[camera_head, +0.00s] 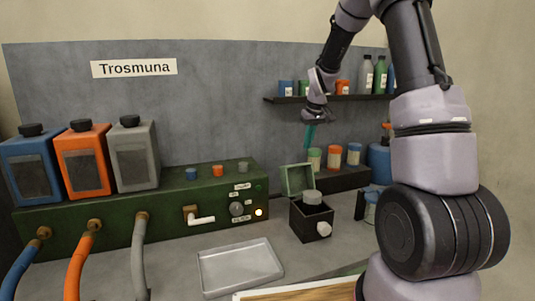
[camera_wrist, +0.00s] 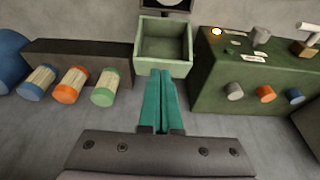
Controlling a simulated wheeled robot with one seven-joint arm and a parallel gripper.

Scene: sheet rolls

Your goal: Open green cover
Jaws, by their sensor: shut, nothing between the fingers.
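The green cover (camera_head: 297,178) is a hollow, square lid on a small dark box (camera_head: 311,219). It stands raised at the box's back edge, its hollow side showing, with the box top open. A grey round piece (camera_head: 312,197) shows at the box's mouth. In the wrist view the cover (camera_wrist: 163,68) is at top centre, just beyond my fingertips. My gripper (camera_head: 308,146) is above and behind the cover, pointing down, apart from it in the head view. Its teal fingers (camera_wrist: 161,76) are together and empty.
A green machine (camera_head: 150,220) with knobs and a lit button stands left of the box. Jars (camera_head: 334,157) stand on a dark ledge to the right. A shelf (camera_head: 330,98) holds bottles behind my arm. A metal tray (camera_head: 240,268) lies in front.

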